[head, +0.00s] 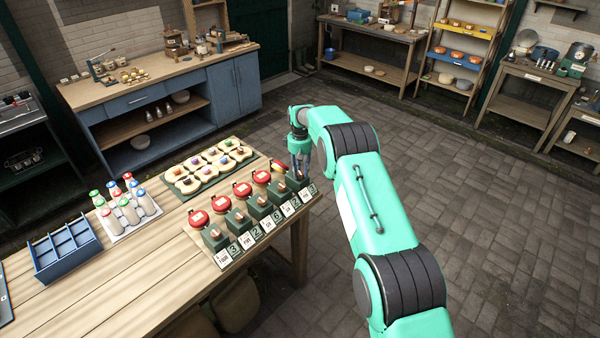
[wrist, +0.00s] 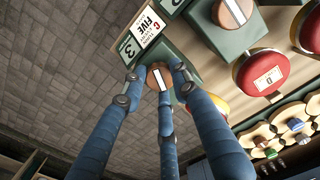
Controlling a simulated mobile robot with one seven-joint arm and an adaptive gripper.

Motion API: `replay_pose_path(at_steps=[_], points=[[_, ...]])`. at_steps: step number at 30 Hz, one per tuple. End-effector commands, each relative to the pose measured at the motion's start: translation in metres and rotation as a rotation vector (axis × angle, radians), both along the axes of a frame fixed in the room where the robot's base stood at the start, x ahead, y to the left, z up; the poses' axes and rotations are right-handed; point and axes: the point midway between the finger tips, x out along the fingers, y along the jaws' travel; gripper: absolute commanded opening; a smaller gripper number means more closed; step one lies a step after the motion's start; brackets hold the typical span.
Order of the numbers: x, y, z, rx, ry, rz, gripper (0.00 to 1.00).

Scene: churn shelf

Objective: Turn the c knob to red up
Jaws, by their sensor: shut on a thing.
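My gripper (wrist: 155,85) has blue-grey fingers and reaches down from the green arm to the far right end of a row of knob boxes. In the wrist view its fingertips close around a round brown knob (wrist: 153,75) with a pale bar across it, on a dark green box. A card (wrist: 148,30) beside this box shows a red letter and "FIVE", next to a plate with "3" (wrist: 129,50). The letter is too small to be sure of. No red mark shows on the held knob. In the head view the fingers (head: 301,172) partly hide this knob.
Neighbouring knob (wrist: 233,12) stands close beside the held one. Round red discs (head: 199,218) line the row behind the boxes. A tray of colored pieces (head: 208,166), capped bottles (head: 127,210) and a blue divided bin (head: 66,250) stand on the wooden table. Floor right of it is clear.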

Motion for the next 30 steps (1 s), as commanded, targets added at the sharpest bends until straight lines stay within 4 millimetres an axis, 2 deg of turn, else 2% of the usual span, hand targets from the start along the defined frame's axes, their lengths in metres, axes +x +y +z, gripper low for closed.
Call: replay_pose_path(at_steps=[9,15,30], points=[[0.0010,-0.0001,0.0008,0.000,-0.003,0.278,0.03],[0.0010,-0.0001,0.0009,0.000,-0.003,0.399,0.03],[0.0014,0.0000,0.0020,0.000,-0.004,0.477,0.03]])
